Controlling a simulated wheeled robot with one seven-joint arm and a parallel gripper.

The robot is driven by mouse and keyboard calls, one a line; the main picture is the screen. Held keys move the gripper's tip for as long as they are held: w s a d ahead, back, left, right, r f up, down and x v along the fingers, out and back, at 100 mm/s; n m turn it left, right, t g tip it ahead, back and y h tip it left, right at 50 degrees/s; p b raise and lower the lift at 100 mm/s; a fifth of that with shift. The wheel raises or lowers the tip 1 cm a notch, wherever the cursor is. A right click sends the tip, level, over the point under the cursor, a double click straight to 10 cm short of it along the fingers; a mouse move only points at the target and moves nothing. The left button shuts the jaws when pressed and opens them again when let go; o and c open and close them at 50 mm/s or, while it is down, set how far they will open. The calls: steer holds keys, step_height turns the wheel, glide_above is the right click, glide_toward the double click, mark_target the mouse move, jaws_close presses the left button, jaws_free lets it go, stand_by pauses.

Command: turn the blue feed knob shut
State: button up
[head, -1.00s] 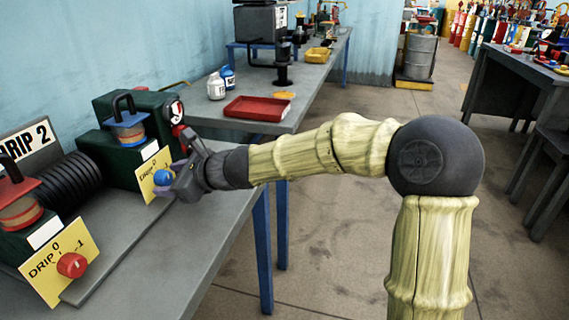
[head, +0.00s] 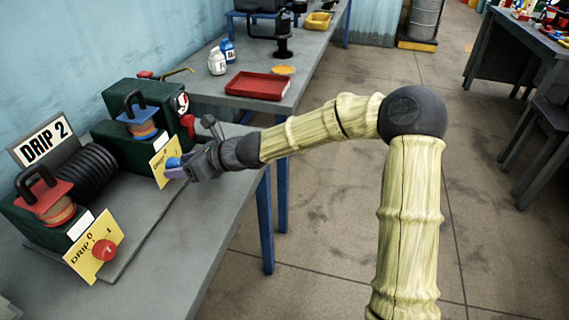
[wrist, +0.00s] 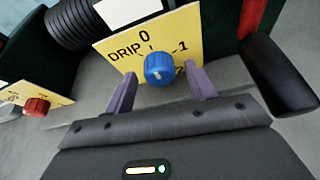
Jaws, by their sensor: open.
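The blue feed knob (wrist: 159,68) sits on a yellow dial plate (wrist: 120,48) marked DRIP, 0 and -1. A pale mark shows on the lower part of its face. My gripper (wrist: 160,74) is open, with one purple finger on each side of the knob. Small gaps show between the fingers and the knob, so it is not clamped. In the head view the blue knob (head: 174,162) is partly hidden by my gripper (head: 182,166). The yellow plate (head: 163,158) is on the front of the far dark green unit (head: 145,128).
A red knob (head: 103,250) on a similar yellow plate stands nearer, beside black coils (head: 80,175) and the DRIP 2 sign (head: 45,140). A red lever end (head: 187,120) is close above my gripper. A red tray (head: 257,86) and bottles (head: 217,62) stand on the table behind.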

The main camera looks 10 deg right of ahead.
steer(key=p, duration=0.2)
steer(key=shift+r+m+p, duration=0.25)
steer(key=shift+m+p, duration=0.1)
steer(key=shift+m, duration=0.05)
steer(key=w+p+v, duration=0.1)
steer(key=p+v, duration=0.5)
steer(key=v, duration=1.1)
steer(key=s+d+r+n+g+h+p, duration=0.2)
steer(key=s+d+n+g+h+p, duration=0.2)
steer(key=s+d+n+h+p, duration=0.3)
steer(key=shift+s+d+r+n+g+p, duration=0.2)
steer(key=shift+s+d+n+g+p, duration=0.3)
steer(key=shift+s+n+p, duration=2.05)
steer(key=shift+s+n+b, duration=0.25)
steer(key=shift+s+b, duration=0.1)
